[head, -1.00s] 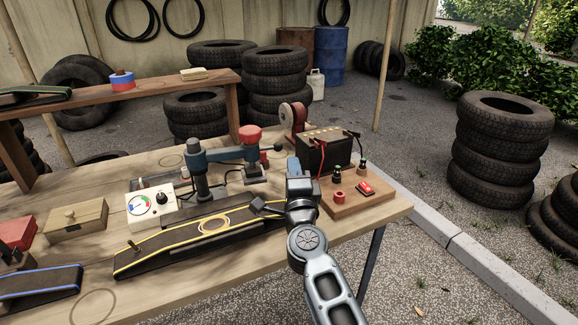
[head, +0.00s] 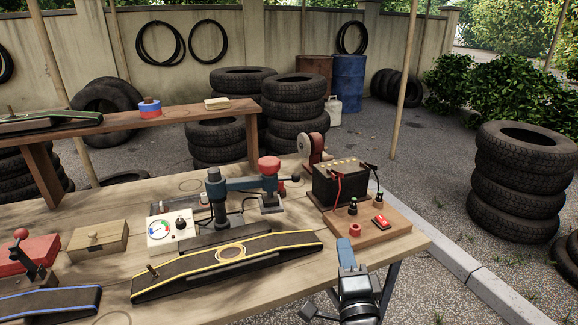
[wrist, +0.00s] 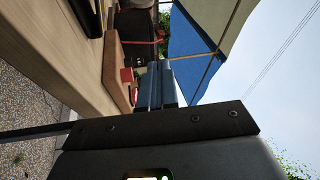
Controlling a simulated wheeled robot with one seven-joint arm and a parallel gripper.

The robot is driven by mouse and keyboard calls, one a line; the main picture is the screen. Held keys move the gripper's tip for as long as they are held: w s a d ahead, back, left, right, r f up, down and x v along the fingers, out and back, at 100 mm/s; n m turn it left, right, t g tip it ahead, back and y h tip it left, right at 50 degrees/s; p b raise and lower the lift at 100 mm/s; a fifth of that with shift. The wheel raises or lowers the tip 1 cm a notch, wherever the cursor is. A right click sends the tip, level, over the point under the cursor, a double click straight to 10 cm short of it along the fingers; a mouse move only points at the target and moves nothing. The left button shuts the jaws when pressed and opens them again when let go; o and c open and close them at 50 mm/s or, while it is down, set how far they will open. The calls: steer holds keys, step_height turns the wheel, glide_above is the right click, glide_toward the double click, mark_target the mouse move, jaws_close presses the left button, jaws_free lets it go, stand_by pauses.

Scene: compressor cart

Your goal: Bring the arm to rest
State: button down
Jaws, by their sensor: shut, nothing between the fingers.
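My gripper (head: 345,254) is at the front right edge of the wooden table (head: 340,272) in the head view, with its blue fingers pointing up and away from me. The fingers are shut and empty. In the wrist view my gripper (wrist: 160,85) also shows closed fingers, with the wooden board (wrist: 118,75) and its red knob just beyond and to the left. My gripper looks apart from the board (head: 375,232) in the head view. The lower part of my arm runs out of the bottom of the head view.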

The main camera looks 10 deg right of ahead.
steer(key=s+d+f+n+g, duration=0.1)
steer(key=s+d+f+n, duration=0.15)
steer(key=s, duration=0.65)
steer(key=s+d+f+n+y, duration=0.15)
steer(key=s+n, duration=0.25)
steer(key=s, duration=0.4)
steer(key=s+d+f+n+g+h, duration=0.1)
steer(key=s+d+n, duration=0.2)
steer(key=s, duration=0.6)
steer(key=s+r+n+g, duration=0.1)
steer(key=s+r+n, duration=0.1)
steer(key=s, duration=0.4)
steer(key=s+a+r+n+g, duration=0.1)
steer(key=s+r+n, duration=0.2)
steer(key=s, duration=0.4)
steer(key=s+r+n+g+p, duration=0.1)
steer(key=s+r+n, duration=0.1)
steer(key=s, duration=0.4)
steer(key=shift+s+a+r+n, duration=0.2)
steer(key=shift+s+r+n, duration=0.15)
steer(key=shift+r, duration=0.35)
steer(key=shift+y, duration=0.25)
